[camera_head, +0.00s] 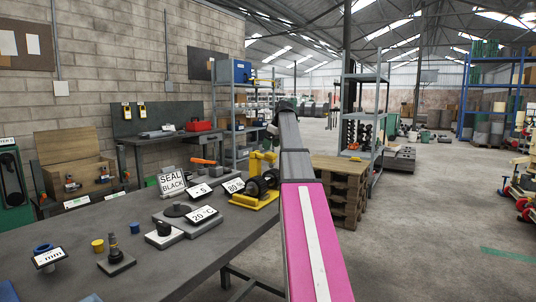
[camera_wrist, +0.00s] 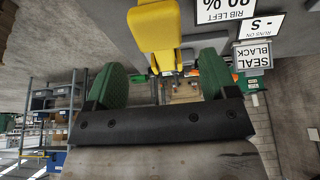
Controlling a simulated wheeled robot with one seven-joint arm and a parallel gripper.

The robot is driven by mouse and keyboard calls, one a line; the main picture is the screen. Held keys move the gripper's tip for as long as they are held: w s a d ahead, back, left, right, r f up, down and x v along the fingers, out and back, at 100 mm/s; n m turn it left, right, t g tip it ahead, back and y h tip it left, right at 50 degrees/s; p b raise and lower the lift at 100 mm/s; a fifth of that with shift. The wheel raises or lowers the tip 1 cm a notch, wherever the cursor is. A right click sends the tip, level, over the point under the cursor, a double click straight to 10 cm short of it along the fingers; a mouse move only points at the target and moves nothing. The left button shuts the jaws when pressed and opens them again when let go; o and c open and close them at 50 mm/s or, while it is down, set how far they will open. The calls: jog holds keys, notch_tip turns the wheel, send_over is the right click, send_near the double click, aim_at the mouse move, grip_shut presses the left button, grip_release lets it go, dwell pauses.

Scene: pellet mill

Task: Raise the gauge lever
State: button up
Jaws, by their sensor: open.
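A yellow device with black round parts (camera_head: 258,183) stands on the right end of the grey workbench. I take it for the gauge, but I cannot make out for sure which part is its lever. In the wrist view, which is upside down, a yellow bar (camera_wrist: 156,25) shows at the top centre, between and beyond the fingers. My gripper (camera_wrist: 160,75) has two green fingers set wide apart with nothing between them. I see no contact with the yellow bar. My pink and grey arm reaches past the device's right side in the head view.
The workbench (camera_head: 130,255) holds a SEAL BLACK sign (camera_head: 172,183), a 20 °C card (camera_head: 202,214), a black knob on a block (camera_head: 164,232), a small post on a plate (camera_head: 115,258) and a yellow cup (camera_head: 97,246). A pallet stack (camera_head: 338,190) stands behind my arm. Open floor lies right.

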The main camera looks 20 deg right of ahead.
aim_at(265, 159)
jog(key=shift+x, duration=2.4)
jog(key=c, duration=1.3)
